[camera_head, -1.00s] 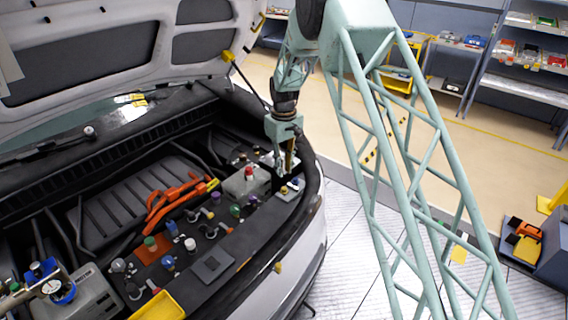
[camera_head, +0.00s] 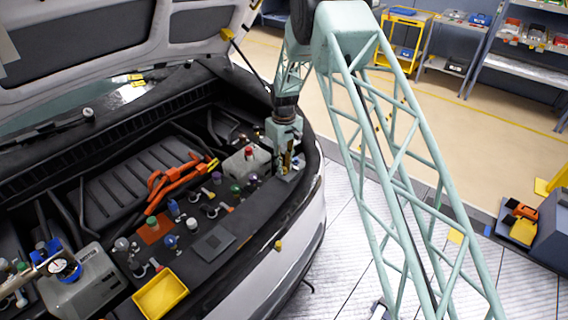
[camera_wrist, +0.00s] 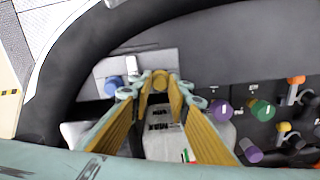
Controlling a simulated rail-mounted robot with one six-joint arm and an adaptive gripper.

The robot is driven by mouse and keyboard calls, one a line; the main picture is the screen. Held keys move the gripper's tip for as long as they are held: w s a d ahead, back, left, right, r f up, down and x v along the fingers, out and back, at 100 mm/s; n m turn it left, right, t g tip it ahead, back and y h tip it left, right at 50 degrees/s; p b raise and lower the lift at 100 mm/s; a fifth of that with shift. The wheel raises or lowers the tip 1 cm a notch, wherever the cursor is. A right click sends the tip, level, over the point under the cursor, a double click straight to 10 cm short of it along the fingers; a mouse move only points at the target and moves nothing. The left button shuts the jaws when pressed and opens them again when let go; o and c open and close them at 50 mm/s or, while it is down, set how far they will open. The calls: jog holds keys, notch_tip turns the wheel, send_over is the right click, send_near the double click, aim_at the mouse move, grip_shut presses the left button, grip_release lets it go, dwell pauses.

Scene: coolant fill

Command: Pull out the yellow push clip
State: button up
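The yellow push clip (camera_wrist: 160,80) shows in the wrist view as a small round yellow head at the edge of a light grey plate (camera_wrist: 136,66). My gripper (camera_wrist: 160,84) points down at it, with one yellow-padded finger on each side of the head. The fingers stand apart, and the head lies between their tips. I cannot tell whether the pads touch it. In the head view my gripper (camera_head: 286,164) is low over the front right of the engine bay and hides the clip.
A blue cap (camera_wrist: 115,87) sits left of the clip on the plate. A grey reservoir (camera_head: 246,166) with a red cap stands close beside my gripper. Purple (camera_wrist: 221,110) and green (camera_wrist: 262,110) caps lie to the right. A yellow tray (camera_head: 160,294) rests at the bay's front edge.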

jog(key=shift+c, duration=0.4)
jog(key=c, duration=0.4)
jog(key=shift+o, duration=0.5)
jog(key=shift+r, duration=0.45)
dwell(0.3)
jog(key=shift+r+p, duration=0.35)
jog(key=shift+r, duration=1.3)
jog(key=shift+r, duration=0.2)
jog(key=shift+r, duration=0.2)
